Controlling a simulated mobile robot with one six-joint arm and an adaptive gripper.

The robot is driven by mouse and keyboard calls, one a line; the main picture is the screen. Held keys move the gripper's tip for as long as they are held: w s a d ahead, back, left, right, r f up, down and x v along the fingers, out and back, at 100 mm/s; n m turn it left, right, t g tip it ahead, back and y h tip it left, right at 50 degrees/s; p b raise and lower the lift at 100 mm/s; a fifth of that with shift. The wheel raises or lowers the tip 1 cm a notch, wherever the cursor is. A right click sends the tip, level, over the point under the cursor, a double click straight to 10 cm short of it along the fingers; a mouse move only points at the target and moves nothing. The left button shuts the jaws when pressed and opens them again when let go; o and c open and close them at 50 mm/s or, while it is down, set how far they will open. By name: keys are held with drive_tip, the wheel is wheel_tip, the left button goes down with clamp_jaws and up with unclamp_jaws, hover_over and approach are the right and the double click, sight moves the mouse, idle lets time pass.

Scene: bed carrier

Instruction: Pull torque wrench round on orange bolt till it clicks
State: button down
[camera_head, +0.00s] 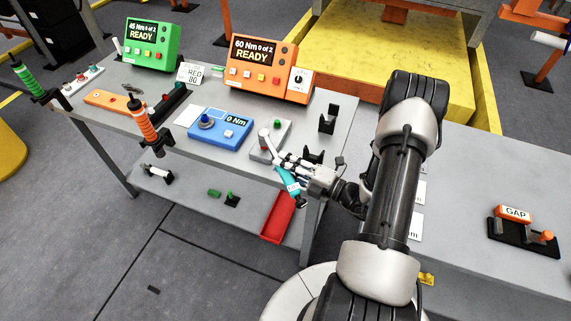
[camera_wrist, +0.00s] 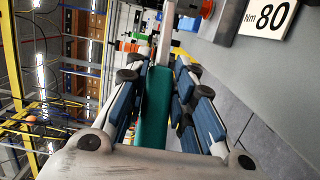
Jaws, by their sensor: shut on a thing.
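My gripper (camera_head: 292,170) is shut on the teal handle of the torque wrench (camera_head: 292,187), above the right front edge of the grey bench. In the wrist view the handle (camera_wrist: 157,105) lies between the blue finger pads of my gripper (camera_wrist: 158,80). A thin grey shaft runs away from the handle; in the head view it reaches over a small grey block. I cannot make out what its far end touches. I cannot pick out an orange bolt in either view. The orange controller (camera_head: 262,68) reads 60 Nm, 0 of 2, READY.
A blue 0 Nm tester (camera_head: 221,124), a green 45 Nm controller (camera_head: 153,43) and a black holder (camera_head: 328,119) stand on the bench (camera_head: 335,150). An orange-handled tool (camera_head: 147,128) stands at the left. A red tray (camera_head: 278,217) lies below. A GAP gauge (camera_head: 514,213) is at right.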

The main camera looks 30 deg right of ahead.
drive_tip(key=shift+f, duration=0.4)
idle(0.7)
drive_tip(key=shift+w+a+m+t+h+p, duration=0.1)
drive_tip(key=shift+a+m+t+h+p, duration=0.3)
drive_tip(key=shift+a+m+h, duration=0.65)
idle(0.6)
drive_tip(key=shift+d+n, duration=0.3)
drive_tip(key=shift+n, duration=0.05)
drive_tip(key=shift+d+n+y, duration=0.3)
drive_tip(key=shift+d+y, duration=0.05)
drive_tip(key=shift+y, duration=0.1)
drive_tip(key=shift+r, duration=0.2)
drive_tip(key=shift+r+p, duration=2.35)
drive_tip(key=shift+r, duration=0.55)
drive_tip(key=shift+a, duration=0.1)
